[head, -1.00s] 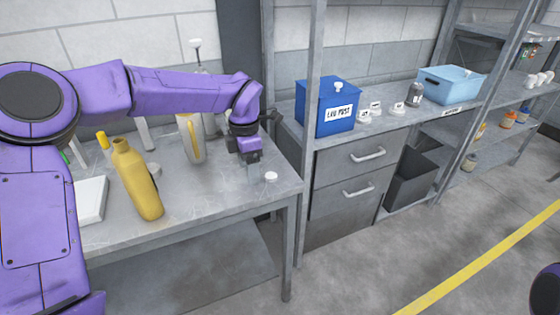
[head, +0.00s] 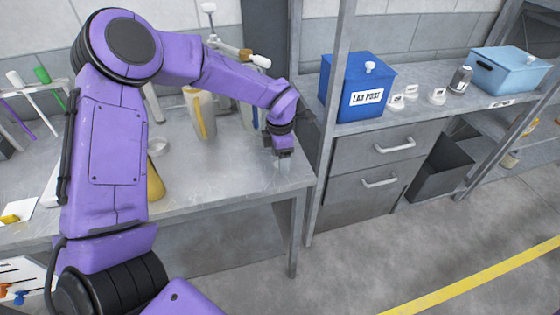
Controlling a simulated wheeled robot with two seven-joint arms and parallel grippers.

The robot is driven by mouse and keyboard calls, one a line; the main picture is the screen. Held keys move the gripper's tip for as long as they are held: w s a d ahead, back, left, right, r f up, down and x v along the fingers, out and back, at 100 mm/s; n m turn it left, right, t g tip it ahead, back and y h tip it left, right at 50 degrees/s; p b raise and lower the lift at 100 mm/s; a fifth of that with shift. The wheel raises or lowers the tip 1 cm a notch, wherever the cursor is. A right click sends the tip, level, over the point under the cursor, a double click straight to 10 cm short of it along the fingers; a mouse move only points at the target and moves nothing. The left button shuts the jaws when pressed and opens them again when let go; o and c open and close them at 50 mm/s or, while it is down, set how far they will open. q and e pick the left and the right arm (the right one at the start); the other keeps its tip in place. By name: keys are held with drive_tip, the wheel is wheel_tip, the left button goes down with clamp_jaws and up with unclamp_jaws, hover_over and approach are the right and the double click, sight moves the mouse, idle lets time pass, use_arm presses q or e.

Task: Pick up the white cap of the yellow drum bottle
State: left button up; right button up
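The yellow bottle (head: 155,184) stands on the grey workbench (head: 225,172), mostly hidden behind my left arm; its top does not show. My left gripper (head: 283,163) points down near the bench's right front corner, low over the surface. The white cap does not show clearly now; a small white cap lay near this spot in the earlier head frame, and the gripper covers that area. I cannot tell whether the fingers are open or shut on it. My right gripper is not in view.
A beaker with a yellow stripe (head: 199,115) stands behind on the bench. A rack with coloured sticks (head: 40,98) is at the left. To the right are a shelf post (head: 325,120), a blue LAB POST box (head: 358,88) and drawers (head: 385,150).

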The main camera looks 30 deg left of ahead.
use_arm(q)
drive_tip(key=shift+w+f, duration=0.3)
drive_tip(key=shift+f, duration=0.45)
drive_tip(key=shift+s+r, duration=0.15)
drive_tip(key=shift+s, duration=0.05)
drive_tip(key=shift+s+r, duration=0.1)
drive_tip(key=shift+s, duration=0.1)
drive_tip(key=shift+c, duration=1)
drive_tip(key=shift+w, duration=0.1)
drive_tip(key=c, duration=0.9)
